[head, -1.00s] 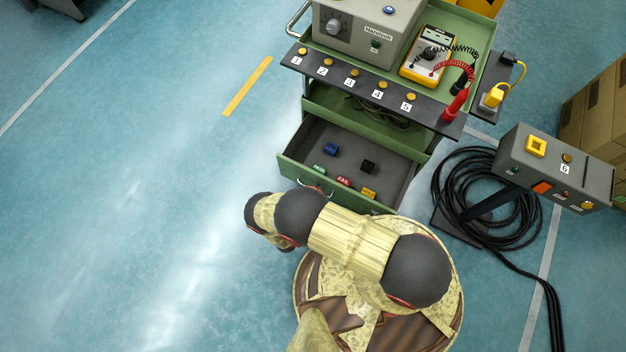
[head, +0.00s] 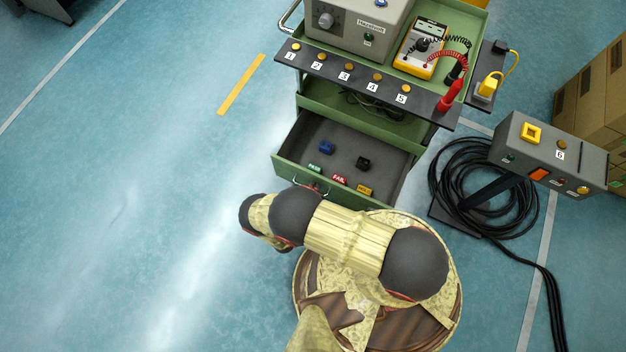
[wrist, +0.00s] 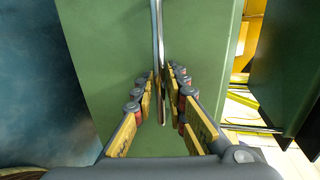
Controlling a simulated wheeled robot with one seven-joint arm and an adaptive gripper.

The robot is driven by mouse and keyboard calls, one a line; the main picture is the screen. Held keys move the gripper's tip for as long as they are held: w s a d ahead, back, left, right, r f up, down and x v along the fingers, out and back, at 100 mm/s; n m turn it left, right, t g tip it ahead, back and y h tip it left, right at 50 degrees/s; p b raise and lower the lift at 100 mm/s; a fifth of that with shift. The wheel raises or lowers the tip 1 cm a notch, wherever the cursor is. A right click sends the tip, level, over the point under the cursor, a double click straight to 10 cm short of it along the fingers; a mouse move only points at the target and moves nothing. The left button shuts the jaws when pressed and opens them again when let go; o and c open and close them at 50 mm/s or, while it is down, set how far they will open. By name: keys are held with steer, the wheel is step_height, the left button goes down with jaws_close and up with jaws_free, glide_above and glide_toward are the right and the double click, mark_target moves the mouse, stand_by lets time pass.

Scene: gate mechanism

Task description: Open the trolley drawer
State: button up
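The green trolley's drawer (head: 340,130) stands pulled out in the head view, with its grey inside showing. It holds a blue block (head: 327,147), a black block (head: 363,163) and green, red and yellow tags. Its metal handle (head: 326,192) shows partly at the drawer front; my arm is close to it. In the wrist view the handle (wrist: 157,30) runs between the fingers of my gripper (wrist: 160,78), which are closed in around it, in front of the green drawer front (wrist: 110,60). In the head view my arm hides the gripper.
The trolley's numbered button panel (head: 365,80) overhangs above the drawer. A grey control box (head: 550,150) on a stand and coiled black cable (head: 450,195) lie to the right. Cardboard boxes (head: 600,100) stand at far right. The floor (head: 130,200) on the left is clear.

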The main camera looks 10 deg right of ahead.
steer(key=v, duration=1.2)
stand_by(0.5)
